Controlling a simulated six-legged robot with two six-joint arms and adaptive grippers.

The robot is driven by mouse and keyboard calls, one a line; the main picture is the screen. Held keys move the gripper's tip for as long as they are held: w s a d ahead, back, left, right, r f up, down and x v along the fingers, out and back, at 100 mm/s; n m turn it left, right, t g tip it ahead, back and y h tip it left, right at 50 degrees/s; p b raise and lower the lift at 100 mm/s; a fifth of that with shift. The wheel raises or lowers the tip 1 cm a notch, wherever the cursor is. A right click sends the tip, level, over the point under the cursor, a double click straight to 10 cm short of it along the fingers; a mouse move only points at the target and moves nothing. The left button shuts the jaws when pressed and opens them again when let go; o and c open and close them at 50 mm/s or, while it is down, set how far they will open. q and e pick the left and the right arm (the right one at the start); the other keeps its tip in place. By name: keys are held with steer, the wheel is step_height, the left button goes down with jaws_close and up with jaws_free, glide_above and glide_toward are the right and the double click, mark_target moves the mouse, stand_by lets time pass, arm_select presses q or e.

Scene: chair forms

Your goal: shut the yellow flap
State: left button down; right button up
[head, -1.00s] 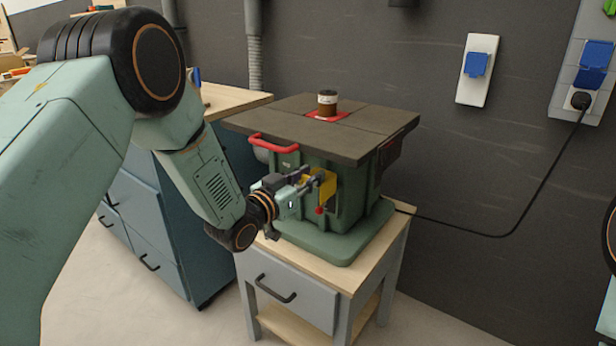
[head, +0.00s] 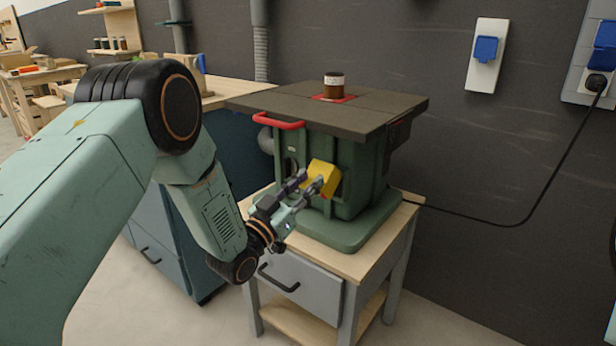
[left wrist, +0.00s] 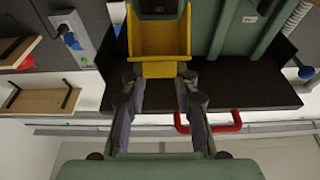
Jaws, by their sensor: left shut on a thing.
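The yellow flap (head: 324,174) is on the front of the green machine (head: 355,185), under its dark top. It stands tilted out from the green body. My left gripper (head: 311,184) is at the flap, shut on it. In the left wrist view, which is upside down, the flap (left wrist: 160,40) looks like a shallow yellow tray, with its inside showing. The left gripper's fingers (left wrist: 158,78) are at either side of its near lip. The flap's hinge is not clear to see. My right gripper is out of view.
A red handle (head: 277,121) juts out under the machine's top, above and left of the flap. A brown jar (head: 334,86) stands on top. The machine is on a wooden stand with a grey drawer (head: 300,287). A blue cabinet (head: 165,235) is to the left.

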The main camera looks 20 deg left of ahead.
arm_select(q)
step_height(320, 180, down, 3)
steer(key=shift+s+d, duration=0.1)
steer(key=c, duration=2)
jaws_free()
steer(key=shift+w+f, duration=0.25)
steer(key=shift+w, duration=0.1)
steer(key=shift+o, duration=1)
steer(key=o, duration=0.3)
steer(key=shift+s+r, duration=0.2)
steer(key=shift+r, duration=0.15)
steer(key=o, duration=0.5)
steer(key=shift+w+f, duration=0.1)
steer(key=shift+w, duration=0.1)
steer(key=shift+s, duration=0.1)
